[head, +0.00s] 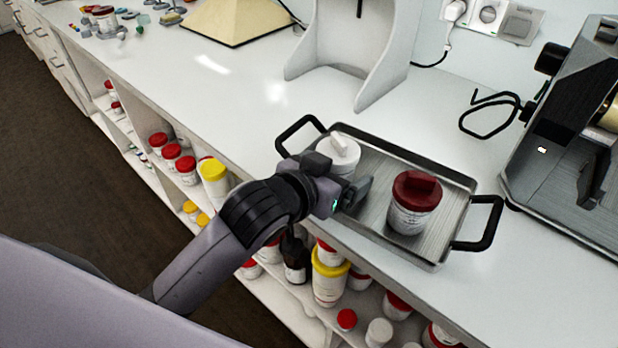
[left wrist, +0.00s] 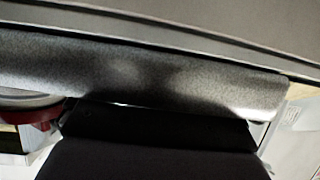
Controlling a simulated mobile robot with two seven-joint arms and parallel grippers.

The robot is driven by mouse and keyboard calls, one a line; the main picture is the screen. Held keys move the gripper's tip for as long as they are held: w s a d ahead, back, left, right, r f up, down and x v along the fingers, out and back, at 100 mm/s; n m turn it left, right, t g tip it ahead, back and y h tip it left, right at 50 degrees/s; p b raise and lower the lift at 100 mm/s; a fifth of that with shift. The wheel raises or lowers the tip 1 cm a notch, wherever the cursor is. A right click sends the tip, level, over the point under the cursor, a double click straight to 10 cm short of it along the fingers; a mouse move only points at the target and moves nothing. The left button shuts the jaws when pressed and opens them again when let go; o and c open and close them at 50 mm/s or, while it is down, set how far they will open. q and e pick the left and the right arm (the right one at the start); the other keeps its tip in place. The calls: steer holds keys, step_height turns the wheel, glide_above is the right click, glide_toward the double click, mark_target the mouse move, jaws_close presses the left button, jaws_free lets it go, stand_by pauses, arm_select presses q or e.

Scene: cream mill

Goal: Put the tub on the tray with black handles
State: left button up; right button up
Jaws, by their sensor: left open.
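The metal tray (head: 385,148) with two black handles lies on the white counter. A white tub with a red lid (head: 413,205) stands upright on its right part. A white-lidded tub (head: 343,150) is at the tray's left end, partly hidden by my left gripper. My left gripper (head: 352,193) is open over the tray's near left edge, between the two tubs in the picture, and seems empty. The left wrist view is filled by a close grey bar (left wrist: 140,75), with part of something red (left wrist: 35,117) at the left.
A grey machine (head: 575,150) stands right of the tray, and a pale stand (head: 375,60) behind it. Shelves below the counter hold several tubs and jars (head: 328,280). The counter left of the tray (head: 240,110) is clear.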

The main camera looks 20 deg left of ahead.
arm_select(q)
steer(key=v, duration=0.8)
steer(key=shift+r+p, duration=0.3)
steer(key=shift+p+v, duration=1.25)
steer(key=shift+p, duration=0.55)
steer(key=s+a+f+n+g+y, duration=0.1)
steer(key=s+a+f+g+y, duration=0.1)
steer(key=s+a+f+g, duration=0.45)
steer(key=s+a+f+g+y, duration=0.2)
steer(key=s+a+f+g, duration=0.15)
steer(key=s+f, duration=0.55)
steer(key=w+d+f+t+h, duration=0.2)
steer(key=w+f+t, duration=0.5)
steer(key=f, duration=0.3)
steer(key=shift+w+d+t, duration=0.15)
steer(key=shift+d+t, duration=0.15)
steer(key=shift+d, duration=0.1)
